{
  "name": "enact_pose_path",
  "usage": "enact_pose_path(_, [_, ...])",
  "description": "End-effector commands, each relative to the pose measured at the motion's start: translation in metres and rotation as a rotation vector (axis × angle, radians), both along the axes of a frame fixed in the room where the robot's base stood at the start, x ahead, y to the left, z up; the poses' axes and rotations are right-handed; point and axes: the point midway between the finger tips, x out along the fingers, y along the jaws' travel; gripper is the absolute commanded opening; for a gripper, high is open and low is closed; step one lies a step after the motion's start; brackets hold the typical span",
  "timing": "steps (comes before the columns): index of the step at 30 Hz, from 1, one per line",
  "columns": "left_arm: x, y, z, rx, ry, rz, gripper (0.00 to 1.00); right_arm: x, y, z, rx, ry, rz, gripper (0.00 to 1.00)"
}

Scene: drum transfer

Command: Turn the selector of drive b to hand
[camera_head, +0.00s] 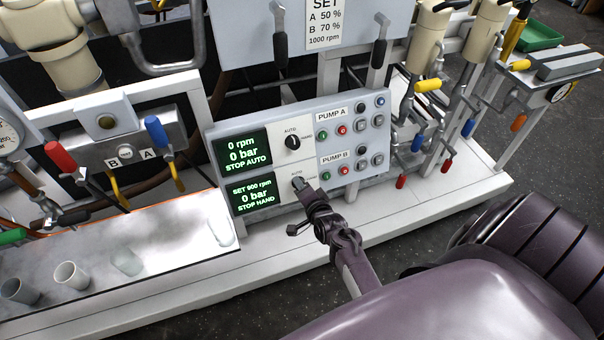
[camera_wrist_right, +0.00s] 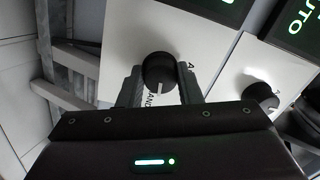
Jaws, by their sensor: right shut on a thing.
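The drive b selector is a round black knob, mostly hidden by my gripper in the head view, on the white control panel (camera_head: 258,146) beside the PUMP B buttons. In the right wrist view the knob (camera_wrist_right: 158,72) stands between the two fingers of my right gripper (camera_wrist_right: 159,86), which is shut on it. The gripper (camera_head: 301,186) also shows in the head view, reaching in from the lower right. The lower display (camera_head: 254,194) reads SET 900 rpm, 0 bar, STOP HAND. My left gripper is not in view.
The PUMP A selector (camera_head: 293,142) is just above; the upper display (camera_head: 245,153) reads STOP AUTO. Several push buttons sit right of the selectors. Pipes with coloured valve levers stand on both sides. A white ledge (camera_head: 290,262) runs below the panel.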

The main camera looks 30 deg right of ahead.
Motion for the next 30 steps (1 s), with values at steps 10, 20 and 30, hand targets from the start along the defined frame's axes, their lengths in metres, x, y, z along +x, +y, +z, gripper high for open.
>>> enact_pose_path(10, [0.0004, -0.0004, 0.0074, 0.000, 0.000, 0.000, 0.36, 0.0002, 0.0005, 0.0004, 0.135, -0.032, -0.050, 0.09])
enact_pose_path(20, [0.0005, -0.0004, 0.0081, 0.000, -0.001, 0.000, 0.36, 0.0000, 0.0002, -0.0003, 0.162, -0.039, -0.061, 0.09])
enact_pose_path(30, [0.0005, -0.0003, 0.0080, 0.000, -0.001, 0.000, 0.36, 0.0000, 0.0001, -0.0003, 0.161, -0.039, -0.061, 0.43])
